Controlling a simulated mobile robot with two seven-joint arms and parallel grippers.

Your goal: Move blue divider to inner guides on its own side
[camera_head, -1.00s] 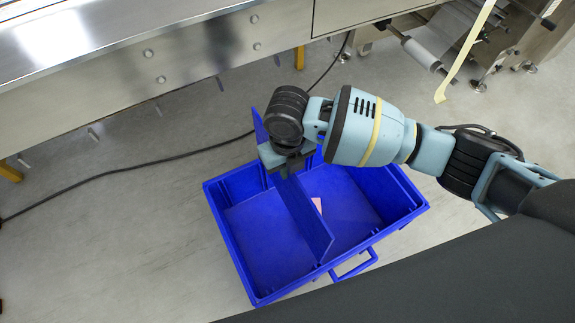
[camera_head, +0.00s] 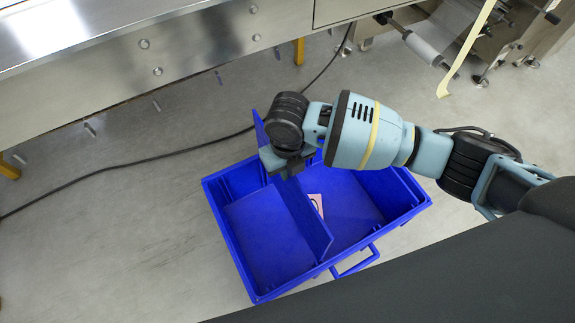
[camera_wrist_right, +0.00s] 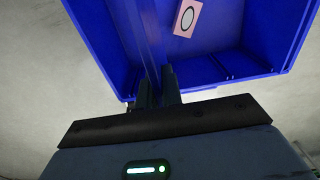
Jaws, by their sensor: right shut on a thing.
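The blue divider (camera_head: 305,218) stands across the blue crate (camera_head: 233,262) in the head view and splits it into a left and a right compartment. Its far end rises above the crate's far wall. My right gripper (camera_head: 277,166) is shut on the divider's top edge near that far end. In the right wrist view the divider (camera_wrist_right: 152,40) runs away from the fingers (camera_wrist_right: 158,90) into the crate (camera_wrist_right: 215,68). The guides under my gripper are hidden, so I cannot tell whether the divider sits in them. My left gripper is not in view.
A pink box with an oval mark (camera_head: 316,204) lies in the right compartment; it also shows in the right wrist view (camera_wrist_right: 187,17). A steel machine (camera_head: 150,60) stands behind the crate. A black cable (camera_head: 130,168) lies on the floor. The left compartment is empty.

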